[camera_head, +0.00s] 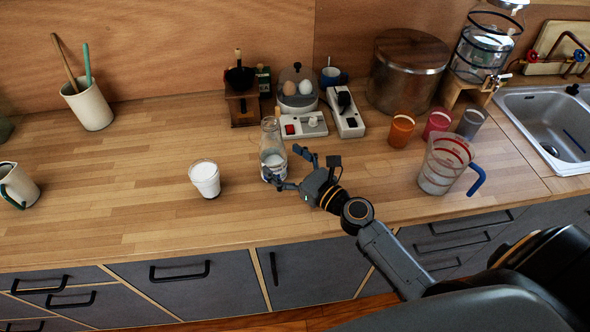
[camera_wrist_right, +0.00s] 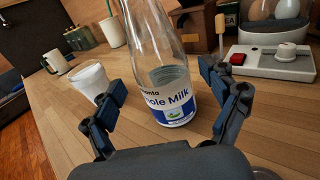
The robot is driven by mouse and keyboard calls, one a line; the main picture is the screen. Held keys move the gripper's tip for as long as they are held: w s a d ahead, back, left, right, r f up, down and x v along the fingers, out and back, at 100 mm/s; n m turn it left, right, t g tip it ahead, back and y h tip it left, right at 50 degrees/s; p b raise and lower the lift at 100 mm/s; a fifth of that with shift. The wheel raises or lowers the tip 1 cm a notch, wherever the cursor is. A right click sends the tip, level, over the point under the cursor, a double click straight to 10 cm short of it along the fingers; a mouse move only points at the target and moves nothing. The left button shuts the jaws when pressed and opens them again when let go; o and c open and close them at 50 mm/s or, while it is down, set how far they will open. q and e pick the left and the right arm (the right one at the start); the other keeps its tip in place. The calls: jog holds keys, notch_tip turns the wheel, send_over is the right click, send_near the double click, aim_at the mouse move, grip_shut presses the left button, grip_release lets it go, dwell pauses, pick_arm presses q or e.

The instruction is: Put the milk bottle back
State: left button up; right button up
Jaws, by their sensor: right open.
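The milk bottle (camera_head: 271,143) is clear glass with a white and blue label and stands upright on the wooden counter. In the right wrist view the bottle (camera_wrist_right: 166,75) stands between the two fingers, its label facing me. My right gripper (camera_head: 286,166) is open at the bottle's lower right, its fingers on either side of it; in the right wrist view the gripper (camera_wrist_right: 172,108) shows a gap beside the bottle. I cannot tell whether a finger touches the glass. My left gripper is not in view.
A measuring jug (camera_head: 443,165) and coloured cups (camera_head: 401,131) are to the right. The counter (camera_head: 120,170) is largely clear at left.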

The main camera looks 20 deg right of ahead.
aim_at(282, 160)
jog(key=v, duration=0.3)
jog(key=shift+f+b, duration=0.15)
jog(key=shift+b, duration=0.2)
jog(key=shift+s+d, duration=0.2)
jog(key=shift+s, duration=0.4)
